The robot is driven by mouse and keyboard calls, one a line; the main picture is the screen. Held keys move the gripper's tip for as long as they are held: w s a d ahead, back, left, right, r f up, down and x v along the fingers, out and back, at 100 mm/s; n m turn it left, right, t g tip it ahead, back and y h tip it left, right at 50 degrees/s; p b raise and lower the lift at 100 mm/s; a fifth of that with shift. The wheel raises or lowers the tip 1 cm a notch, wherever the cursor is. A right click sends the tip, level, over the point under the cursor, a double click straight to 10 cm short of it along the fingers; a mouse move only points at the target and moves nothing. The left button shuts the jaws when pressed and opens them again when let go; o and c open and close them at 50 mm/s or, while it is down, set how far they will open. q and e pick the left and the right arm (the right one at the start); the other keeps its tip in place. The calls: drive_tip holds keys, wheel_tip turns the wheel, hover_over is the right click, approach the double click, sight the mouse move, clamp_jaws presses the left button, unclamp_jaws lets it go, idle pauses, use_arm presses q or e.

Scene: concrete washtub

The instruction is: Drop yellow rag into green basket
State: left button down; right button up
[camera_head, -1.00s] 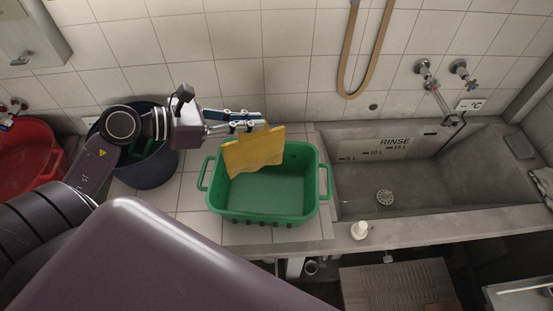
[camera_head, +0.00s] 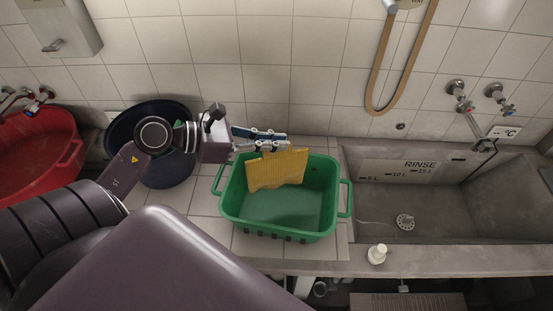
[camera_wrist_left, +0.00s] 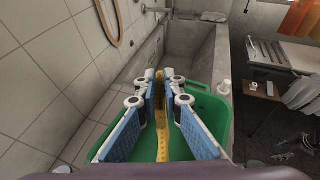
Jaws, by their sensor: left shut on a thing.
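The yellow rag (camera_head: 278,170) hangs from my left gripper (camera_head: 284,144) over the back part of the green basket (camera_head: 285,236). Its lower part overlaps the basket's opening in the head view; I cannot tell whether it touches the basket. In the left wrist view the rag (camera_wrist_left: 160,110) shows edge-on between the two blue fingers of my left gripper (camera_wrist_left: 159,92), which are shut on it. The green basket (camera_wrist_left: 205,110) lies beneath them there. The basket stands on the tiled counter left of the sink. My right gripper is not in view.
A dark blue tub (camera_head: 165,178) stands left of the basket, behind my left arm. A red basin (camera_head: 40,150) is at the far left. The concrete sink (camera_head: 440,220) is on the right, with a white bottle (camera_head: 377,254) on its front ledge. A hose (camera_head: 385,70) hangs on the wall.

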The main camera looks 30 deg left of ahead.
use_arm(q)
drive_tip(key=c, duration=2)
unclamp_jaws()
drive_tip(key=shift+s+a, duration=0.1)
drive_tip(key=v, duration=1.1)
drive_tip(key=shift+s+a+r, duration=0.2)
drive_tip(key=shift+s+r, duration=0.05)
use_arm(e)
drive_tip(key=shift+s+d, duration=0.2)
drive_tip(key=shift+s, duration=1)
